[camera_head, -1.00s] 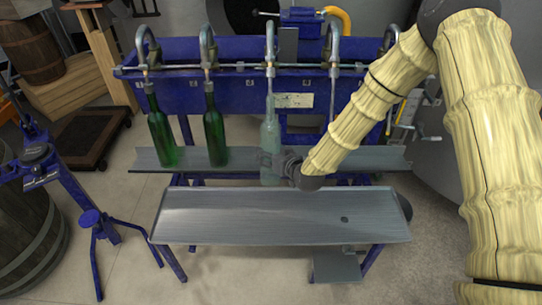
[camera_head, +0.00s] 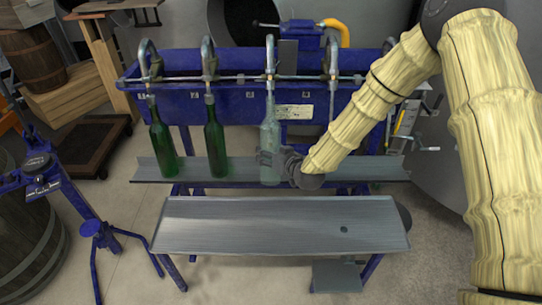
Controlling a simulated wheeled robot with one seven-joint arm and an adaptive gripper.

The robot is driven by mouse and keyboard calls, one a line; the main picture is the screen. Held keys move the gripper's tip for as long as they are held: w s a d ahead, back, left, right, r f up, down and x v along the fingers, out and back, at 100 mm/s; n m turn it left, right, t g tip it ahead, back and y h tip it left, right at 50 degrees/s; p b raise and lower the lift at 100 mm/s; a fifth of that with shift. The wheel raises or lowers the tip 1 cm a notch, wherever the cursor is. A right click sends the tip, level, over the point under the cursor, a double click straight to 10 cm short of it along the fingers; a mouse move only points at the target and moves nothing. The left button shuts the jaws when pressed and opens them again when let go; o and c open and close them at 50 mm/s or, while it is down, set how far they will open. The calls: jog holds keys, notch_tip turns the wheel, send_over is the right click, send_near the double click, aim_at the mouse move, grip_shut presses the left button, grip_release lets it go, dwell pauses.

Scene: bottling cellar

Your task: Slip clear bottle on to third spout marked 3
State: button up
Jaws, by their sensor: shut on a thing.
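The clear bottle (camera_head: 271,137) is upright under the third spout (camera_head: 270,68) from the left on the blue filling machine. Its mouth is at the spout's lower end, and I cannot tell how far the spout goes into the neck. My gripper (camera_head: 266,158) is shut on the bottle's lower body, coming from the right. The fingers are partly hidden and small. The bottle's base shows at the front of the metal shelf (camera_head: 225,175); contact with it is unclear.
Green bottles hang under the first (camera_head: 162,140) and second spouts (camera_head: 215,142). The fourth spout (camera_head: 332,70) is empty, with my arm close by. A bare metal bench (camera_head: 280,222) lies in front. A blue stand (camera_head: 92,228) is at left.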

jog(key=shift+w+r, duration=0.25)
jog(key=shift+r, duration=0.35)
jog(key=shift+f, duration=0.2)
jog(key=shift+w+f+b, duration=0.35)
jog(key=shift+w+b, duration=0.25)
jog(key=shift+b, duration=0.3)
jog(key=shift+w+f+t, duration=0.1)
jog(key=shift+t, duration=0.2)
jog(key=shift+w+f+n+t+b, duration=0.4)
jog(key=shift+w+b, duration=0.35)
jog(key=shift+b, duration=0.6)
jog(key=w+b, duration=0.1)
jog(key=w+f+t+b, duration=0.1)
jog(key=b, duration=0.1)
jog(key=w+y+b, duration=0.1)
jog(key=shift+w+f+b, duration=0.15)
jog(key=shift+f+b, duration=0.2)
jog(key=shift+f, duration=0.05)
jog(key=shift+f+b, duration=0.55)
jog(key=shift+f, duration=0.35)
